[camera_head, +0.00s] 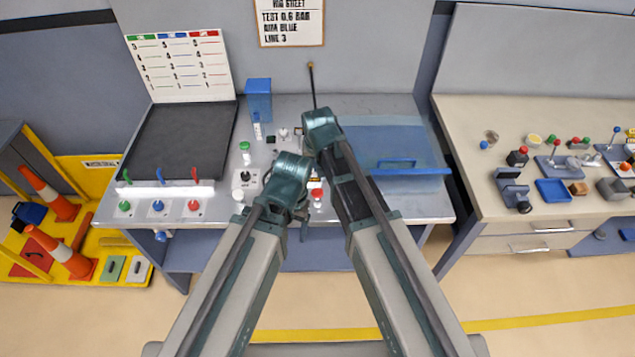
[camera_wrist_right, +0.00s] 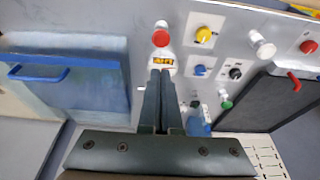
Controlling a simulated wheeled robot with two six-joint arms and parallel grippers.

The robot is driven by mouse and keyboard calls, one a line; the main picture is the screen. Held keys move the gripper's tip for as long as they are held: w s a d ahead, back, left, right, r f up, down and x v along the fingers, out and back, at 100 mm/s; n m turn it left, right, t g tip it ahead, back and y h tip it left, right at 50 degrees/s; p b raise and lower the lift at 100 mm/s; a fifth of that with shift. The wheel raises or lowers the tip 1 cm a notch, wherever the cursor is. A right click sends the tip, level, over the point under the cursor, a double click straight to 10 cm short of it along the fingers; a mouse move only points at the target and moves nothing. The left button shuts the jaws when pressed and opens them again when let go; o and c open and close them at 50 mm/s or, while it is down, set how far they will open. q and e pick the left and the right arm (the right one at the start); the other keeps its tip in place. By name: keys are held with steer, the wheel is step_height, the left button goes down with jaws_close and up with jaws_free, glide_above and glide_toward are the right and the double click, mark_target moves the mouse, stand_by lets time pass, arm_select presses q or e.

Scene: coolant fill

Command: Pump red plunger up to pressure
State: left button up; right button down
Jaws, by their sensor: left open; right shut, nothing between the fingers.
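The red plunger (camera_head: 317,193) stands upright at the front middle of the grey bench, partly hidden by my arms in the head view. In the right wrist view, its red knob (camera_wrist_right: 160,38) tops a white body with a yellow label below it. My right gripper (camera_wrist_right: 160,76) is shut and empty, its fingertips close to the labelled base; I cannot tell whether they touch. In the head view my right wrist covers its fingers. My left gripper (camera_head: 302,214) is open, just left of the plunger; its fingers are mostly hidden by its wrist.
A dark panel (camera_head: 178,140) with green, blue and red levers is at left. A cluttered side bench (camera_head: 470,120) is at right.

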mark_target(318, 194)
steer(key=b+x, duration=0.8)
steer(key=s+b+x, duration=0.1)
steer(key=b+x, duration=0.3)
steer(key=x, duration=0.1)
steer(key=shift+f+b, duration=0.15)
steer(key=shift+b, duration=0.15)
steer(key=shift+f+b, duration=0.4)
steer(key=shift+f, duration=0.05)
step_height(318, 194, down, 3)
steer(key=b, duration=0.3)
steer(key=shift+s+r, duration=0.1)
steer(key=shift+r, duration=0.05)
steer(key=shift+r+p, duration=0.7)
steer(key=shift+p, duration=0.15)
steer(key=w+p+v, duration=0.1)
steer(key=p+v, duration=1.1)
steer(key=shift+r, duration=0.45)
